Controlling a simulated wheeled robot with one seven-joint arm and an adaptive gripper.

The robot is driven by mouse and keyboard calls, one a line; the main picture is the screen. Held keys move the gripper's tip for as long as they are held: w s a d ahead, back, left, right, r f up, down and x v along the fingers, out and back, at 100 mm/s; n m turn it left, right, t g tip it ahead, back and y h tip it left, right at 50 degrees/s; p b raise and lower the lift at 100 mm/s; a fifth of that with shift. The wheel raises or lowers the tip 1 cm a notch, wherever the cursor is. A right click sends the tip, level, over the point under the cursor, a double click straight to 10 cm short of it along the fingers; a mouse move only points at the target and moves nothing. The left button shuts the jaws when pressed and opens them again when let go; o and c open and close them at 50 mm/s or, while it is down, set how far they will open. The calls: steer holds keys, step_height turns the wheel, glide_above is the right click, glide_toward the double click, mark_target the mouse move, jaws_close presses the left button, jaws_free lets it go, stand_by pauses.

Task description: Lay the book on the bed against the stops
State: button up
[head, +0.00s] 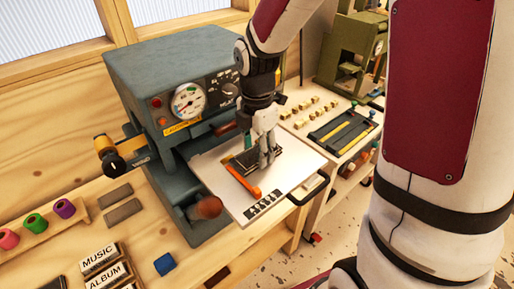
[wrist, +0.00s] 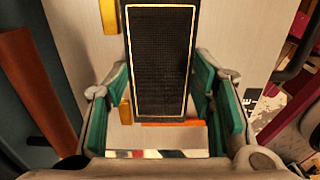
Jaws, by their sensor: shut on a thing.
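The book (head: 245,161) is dark with a thin pale border, which shows in the wrist view (wrist: 160,60). My gripper (head: 264,156) is shut on it, with teal pads at its two long sides in the wrist view. The book is over or on the white bed (head: 212,172) of the grey press; I cannot tell whether it touches the surface. An orange bar (head: 243,184), apparently a stop, lies beside the book. An orange strip (wrist: 172,124) shows just past the book's near end in the wrist view. My fingers hide part of the book; contact with the stops is unclear.
The grey press (head: 170,75) with gauge stands behind the bed. A brown knob (head: 208,207) is at the bed's left, a black handle (head: 308,190) at its right. Labelled blocks (head: 100,260) and coloured rolls (head: 50,218) lie left; a tray (head: 343,132) stands right.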

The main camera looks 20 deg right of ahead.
mark_target(257, 153)
steer(key=shift+f, duration=0.1)
steer(key=o, duration=1.2)
step_height(257, 153, up, 12)
steer(key=s+r+m+t, duration=0.2)
steer(key=s+r+m, duration=0.1)
steer(key=s+m, duration=0.5)
steer(key=s+r+m+t, duration=0.3)
steer(key=s+m, duration=0.5)
steer(key=m, duration=0.5)
steer(key=shift+s+r+m+t, duration=0.25)
steer(key=shift+r+m+t, duration=0.05)
